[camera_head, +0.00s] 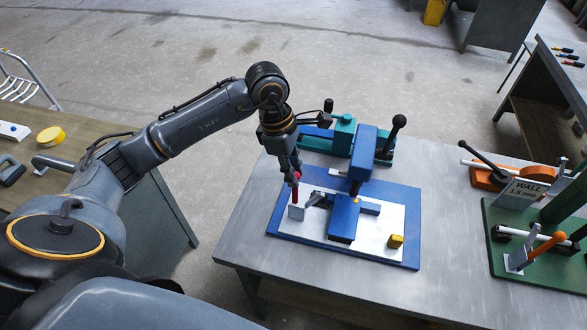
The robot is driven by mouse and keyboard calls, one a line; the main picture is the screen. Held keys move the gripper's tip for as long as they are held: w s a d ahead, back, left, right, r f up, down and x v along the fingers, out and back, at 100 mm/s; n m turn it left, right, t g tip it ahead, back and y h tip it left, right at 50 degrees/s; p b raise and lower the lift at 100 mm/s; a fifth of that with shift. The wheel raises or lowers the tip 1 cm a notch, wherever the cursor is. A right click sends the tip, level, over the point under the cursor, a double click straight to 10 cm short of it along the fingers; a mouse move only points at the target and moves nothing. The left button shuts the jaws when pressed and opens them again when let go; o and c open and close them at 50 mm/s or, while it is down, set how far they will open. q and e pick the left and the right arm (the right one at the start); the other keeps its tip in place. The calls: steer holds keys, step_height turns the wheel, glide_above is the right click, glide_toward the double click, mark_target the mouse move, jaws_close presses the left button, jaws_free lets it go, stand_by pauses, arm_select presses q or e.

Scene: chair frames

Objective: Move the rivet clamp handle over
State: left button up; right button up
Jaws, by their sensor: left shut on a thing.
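My left gripper (295,178) reaches down over the blue fixture plate (285,252) on the grey bench. It is shut on the red clamp handle (295,194), which stands roughly upright at the left side of the fixture. A small grey bracket (297,212) sits just below the handle. The gripper's fingers hide the upper part of the handle. The blue rivet fixture (343,220) stands just right of it on a white plate (375,220). My right gripper is not in view.
A teal and blue device with black knobs (343,132) stands behind the fixture. On the right are an orange clamp (490,178), a "WALL 1.5 mm" sign (522,194) and a green fixture board (510,262). The bench's left front is clear.

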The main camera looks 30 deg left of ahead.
arm_select(q)
steer(key=shift+s+a+f+b, duration=0.1)
steer(key=shift+s+a+b, duration=0.1)
steer(key=shift+a+b, duration=0.45)
steer(key=shift+s+a+f+b, duration=0.1)
steer(key=shift+s+a+b, duration=0.15)
steer(key=shift+a, duration=0.65)
steer(key=a+b, duration=0.1)
steer(key=a, duration=0.1)
steer(key=a+f+b, duration=0.1)
steer(key=shift+s+b, duration=0.3)
steer(key=shift+b, duration=0.05)
steer(key=shift+a+f, duration=0.1)
steer(key=shift+f, duration=0.05)
